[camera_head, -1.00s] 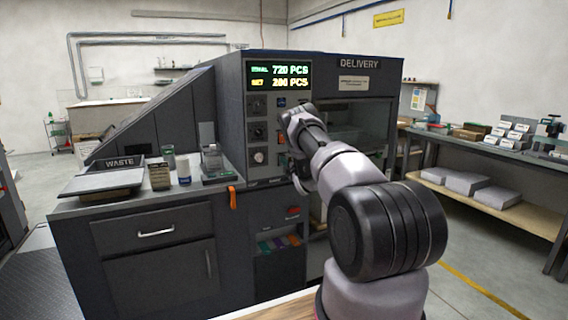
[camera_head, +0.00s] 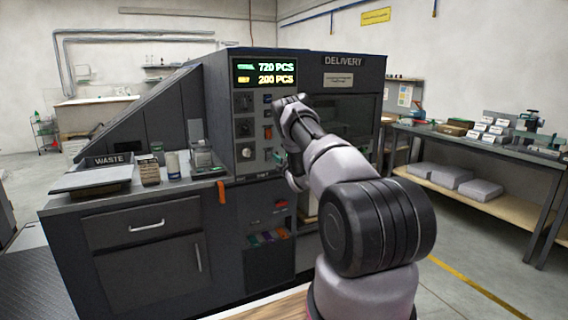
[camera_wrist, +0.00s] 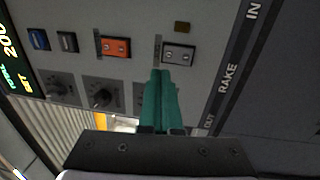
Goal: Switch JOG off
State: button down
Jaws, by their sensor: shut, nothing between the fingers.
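The control panel (camera_head: 256,140) of the grey machine carries dials and rocker switches; no JOG label is readable. In the wrist view I see a blue switch (camera_wrist: 39,40), a dark grey switch (camera_wrist: 68,41), an orange rocker (camera_wrist: 115,47) and a grey rocker (camera_wrist: 179,53). My gripper (camera_wrist: 161,72) has its green fingers shut together, empty, with the tips just below the grey rocker in that view. I cannot tell whether they touch the panel. In the head view my arm hides part of the panel's right side.
Dials (camera_wrist: 102,95) stick out beside the switches. A strip marked RAKE, IN and OUT (camera_wrist: 228,78) runs to the right. The lit display (camera_head: 264,73) tops the panel. A counter with the WASTE tray (camera_head: 92,178) and small containers stands left; a loaded bench (camera_head: 470,150) stands right.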

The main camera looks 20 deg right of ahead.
jog(key=s, duration=0.7)
jog(key=shift+s+d+r, duration=0.15)
jog(key=shift+r, duration=0.25)
notch_tip(320, 180, up, 19)
jog(key=s+m+g+h, duration=0.15)
jog(key=m+h, duration=0.25)
jog(key=m, duration=0.5)
jog(key=s+a+r+m+g, duration=0.4)
jog(key=s+a+r+m, duration=0.2)
jog(key=s+r, duration=0.4)
jog(key=s+a+r+m+g+y, duration=0.1)
jog(key=s+a+r+m+g, duration=0.3)
jog(key=s, duration=0.6)
jog(key=s+a+r+t+y, duration=0.1)
jog(key=s+a+r+y, duration=0.1)
jog(key=s+a, duration=0.65)
jog(key=s+a+f+m+g, duration=0.1)
jog(key=s+a, duration=0.1)
jog(key=s, duration=0.5)
jog(key=s+a+f+m+g+y, duration=0.1)
jog(key=s+a, duration=0.1)
jog(key=s, duration=0.6)
jog(key=s+a+f+m+g+y, duration=0.1)
jog(key=s+a+g, duration=0.1)
jog(key=s, duration=0.5)
jog(key=shift+s+a+f+m, duration=0.25)
jog(key=shift+s+m, duration=0.05)
jog(key=shift+s, duration=0.05)
